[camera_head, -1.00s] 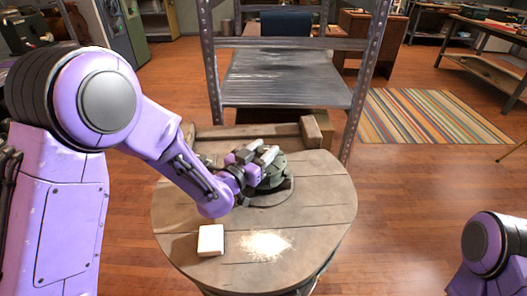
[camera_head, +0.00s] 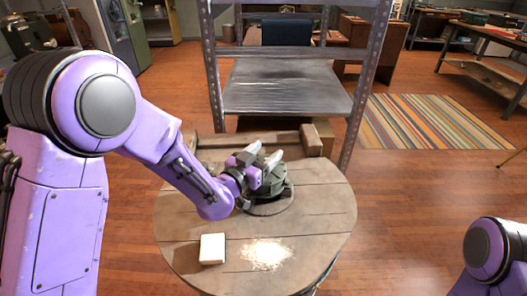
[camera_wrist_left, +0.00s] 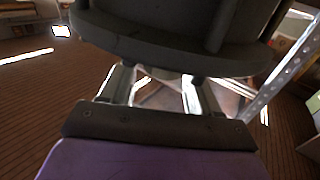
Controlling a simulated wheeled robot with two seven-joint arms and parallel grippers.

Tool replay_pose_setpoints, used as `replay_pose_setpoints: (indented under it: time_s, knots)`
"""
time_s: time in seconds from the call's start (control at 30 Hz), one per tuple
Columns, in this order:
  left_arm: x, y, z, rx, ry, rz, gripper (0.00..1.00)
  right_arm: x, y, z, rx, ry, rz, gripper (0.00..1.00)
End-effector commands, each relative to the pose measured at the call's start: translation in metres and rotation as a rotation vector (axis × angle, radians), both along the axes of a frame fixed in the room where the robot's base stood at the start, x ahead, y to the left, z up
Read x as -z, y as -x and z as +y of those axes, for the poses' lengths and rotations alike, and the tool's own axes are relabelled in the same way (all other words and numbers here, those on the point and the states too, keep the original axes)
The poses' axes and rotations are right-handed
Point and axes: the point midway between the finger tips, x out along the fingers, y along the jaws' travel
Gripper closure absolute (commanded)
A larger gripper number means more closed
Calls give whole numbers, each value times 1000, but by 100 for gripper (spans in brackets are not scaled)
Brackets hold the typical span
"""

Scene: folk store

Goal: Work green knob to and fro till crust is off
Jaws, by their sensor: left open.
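A dark green round device (camera_head: 275,184) stands on the round wooden table (camera_head: 185,228). I take it to be the green knob's mount, but my gripper and arm cover part of it, and I cannot make out the knob apart from it. My left gripper (camera_head: 265,157) is over this device, with its two pale fingers apart. In the left wrist view, a large dark grey-green body (camera_wrist_left: 170,40) fills the top, close to the open fingers (camera_wrist_left: 157,88). I cannot tell whether they touch it. No crust can be made out. My right gripper is out of view.
A white block (camera_head: 212,249) and a patch of white powder (camera_head: 267,253) lie on the table's front part. Wooden beams (camera_head: 318,137) lie at its back edge. A metal shelf rack (camera_head: 290,90) stands behind. A striped rug (camera_head: 435,121) lies on open floor at right.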

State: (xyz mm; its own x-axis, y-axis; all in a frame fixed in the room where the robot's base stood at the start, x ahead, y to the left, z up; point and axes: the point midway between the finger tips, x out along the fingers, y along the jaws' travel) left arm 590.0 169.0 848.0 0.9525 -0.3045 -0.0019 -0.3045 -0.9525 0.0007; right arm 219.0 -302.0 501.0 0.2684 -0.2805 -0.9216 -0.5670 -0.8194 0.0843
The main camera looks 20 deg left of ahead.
Motion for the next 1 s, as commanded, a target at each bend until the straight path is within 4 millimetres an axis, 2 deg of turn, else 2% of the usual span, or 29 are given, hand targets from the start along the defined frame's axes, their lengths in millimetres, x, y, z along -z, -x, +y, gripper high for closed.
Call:
replay_pose_setpoints:
  time_s: [0.03,0.27,0.37,0.47,0.5,0.7,0.83,1.0]
  knots:
    - [-25,2,-1,1,-1,0,38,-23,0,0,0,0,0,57]
    - [-78,47,-13,1,-1,-1,38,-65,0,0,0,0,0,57]
    - [-84,73,-20,1,-2,2,38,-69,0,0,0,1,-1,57]
    - [-98,96,-27,1,-3,1,38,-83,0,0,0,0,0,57]
    - [-102,97,-28,1,-5,5,38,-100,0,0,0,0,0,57]
    - [-108,112,-32,2,-4,5,38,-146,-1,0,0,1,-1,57]
    - [-110,125,-36,3,-2,4,38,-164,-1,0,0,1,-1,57]
    - [-110,134,-38,-1,0,1,38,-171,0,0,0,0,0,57]
